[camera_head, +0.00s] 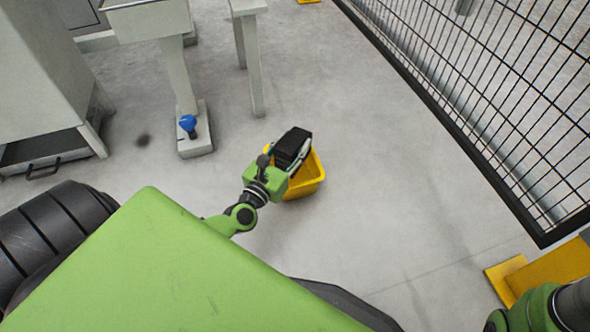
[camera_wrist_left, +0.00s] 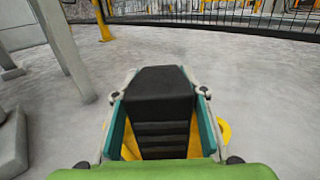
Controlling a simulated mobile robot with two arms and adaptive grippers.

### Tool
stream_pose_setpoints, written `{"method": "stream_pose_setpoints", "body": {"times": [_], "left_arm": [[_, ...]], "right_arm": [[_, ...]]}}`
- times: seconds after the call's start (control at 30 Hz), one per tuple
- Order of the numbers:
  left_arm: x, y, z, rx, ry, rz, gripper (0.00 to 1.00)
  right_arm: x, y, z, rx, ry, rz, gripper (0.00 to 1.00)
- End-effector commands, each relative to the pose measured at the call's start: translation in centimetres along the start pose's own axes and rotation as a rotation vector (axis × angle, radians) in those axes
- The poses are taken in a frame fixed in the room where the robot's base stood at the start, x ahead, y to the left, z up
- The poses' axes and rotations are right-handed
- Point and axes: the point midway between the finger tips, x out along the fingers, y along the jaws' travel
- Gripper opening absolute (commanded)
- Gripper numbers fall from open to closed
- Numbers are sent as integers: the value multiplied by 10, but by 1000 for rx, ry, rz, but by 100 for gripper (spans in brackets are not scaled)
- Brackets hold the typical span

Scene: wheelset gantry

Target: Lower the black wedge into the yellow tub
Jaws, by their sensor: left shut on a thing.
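The black wedge (camera_head: 292,147) shows above the yellow tub in the head view, and it fills the middle of the left wrist view (camera_wrist_left: 161,108) with its ribbed face toward the camera. My left gripper (camera_head: 286,163) is shut on it, with one finger on each side. The yellow tub (camera_head: 313,178) stands on the floor below and is partly hidden by the gripper and wedge. In the left wrist view only bits of the yellow tub (camera_wrist_left: 224,134) show around the fingers. I cannot tell how far the wedge is above the tub's rim. My right gripper is not in view.
A black mesh fence (camera_head: 480,95) runs along the right, with a yellow base (camera_head: 540,272) near its lower end. A grey post on a foot plate (camera_head: 193,142) with a blue knob (camera_head: 187,123) stands to the left of the tub. The floor right of the tub is clear.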

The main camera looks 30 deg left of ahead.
Motion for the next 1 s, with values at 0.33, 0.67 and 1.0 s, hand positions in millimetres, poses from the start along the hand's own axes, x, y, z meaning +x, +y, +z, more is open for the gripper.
{"method": "stream_pose_setpoints", "body": {"times": [0.33, 0.67, 1.0], "left_arm": [[0, 0, -2, 2, 4, 0, 5], [-1, 0, -4, 1, 7, -1, 59], [-48, 0, -4, 2, 11, -3, 59]], "right_arm": [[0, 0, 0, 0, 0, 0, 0], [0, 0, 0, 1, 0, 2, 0], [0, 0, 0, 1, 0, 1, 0]]}}
